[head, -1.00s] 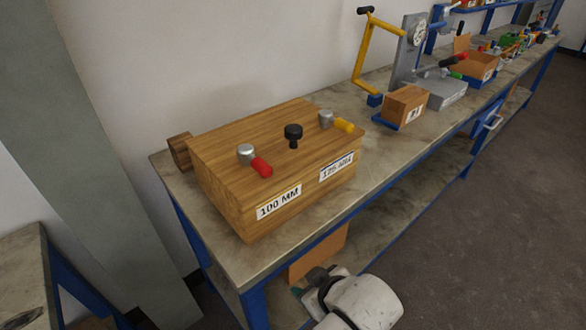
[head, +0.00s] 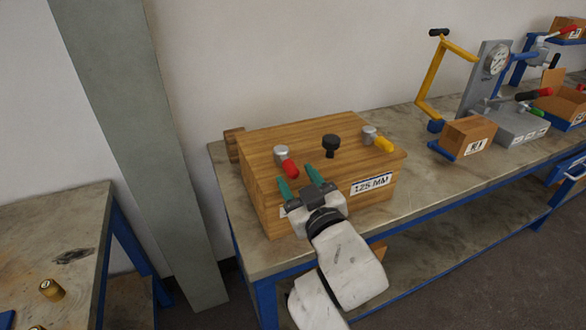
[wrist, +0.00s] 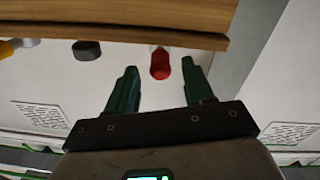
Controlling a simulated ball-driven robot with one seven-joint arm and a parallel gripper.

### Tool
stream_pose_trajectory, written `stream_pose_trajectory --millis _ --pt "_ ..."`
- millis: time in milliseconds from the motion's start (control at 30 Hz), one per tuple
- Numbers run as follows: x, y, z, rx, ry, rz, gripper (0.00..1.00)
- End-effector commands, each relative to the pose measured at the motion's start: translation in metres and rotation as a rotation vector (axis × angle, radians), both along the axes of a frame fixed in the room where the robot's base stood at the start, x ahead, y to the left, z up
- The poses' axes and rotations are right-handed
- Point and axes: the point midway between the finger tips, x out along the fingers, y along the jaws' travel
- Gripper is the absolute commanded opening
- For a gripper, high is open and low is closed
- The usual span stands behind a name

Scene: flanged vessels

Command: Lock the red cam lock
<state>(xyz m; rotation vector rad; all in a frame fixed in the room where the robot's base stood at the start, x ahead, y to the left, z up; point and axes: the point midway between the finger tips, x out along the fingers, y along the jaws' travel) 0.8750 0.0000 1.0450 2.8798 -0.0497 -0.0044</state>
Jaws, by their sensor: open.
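The red cam lock is a silver hub (head: 281,153) with a red handle (head: 291,169) on top of the wooden box (head: 262,145), at its left. The handle points toward the box's front edge. My gripper (head: 296,175) is open, with green fingers around the handle's end in the head view. In the wrist view the red handle (wrist: 160,66) shows between the two fingertips, with gaps on both sides. I see no contact. The hub is mostly hidden in the wrist view.
A black knob (head: 331,145) and a yellow-handled cam lock (head: 384,144) stand on the box to the right. A wooden block (head: 466,138) and a yellow crank arm (head: 430,100) are farther right on the bench. A grey post (head: 130,120) rises at left.

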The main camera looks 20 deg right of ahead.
Motion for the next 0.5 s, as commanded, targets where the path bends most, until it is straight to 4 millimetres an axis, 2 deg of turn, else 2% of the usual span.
stream_pose_trajectory --millis 100,200,500 --pt "0.018 -0.001 0.0 -0.002 0.001 0.0 0.52" --pt "0.028 -0.001 0.0 -0.001 0.001 0.0 0.52" --pt "0.037 -0.001 0.0 0.0 0.001 0.0 0.52"
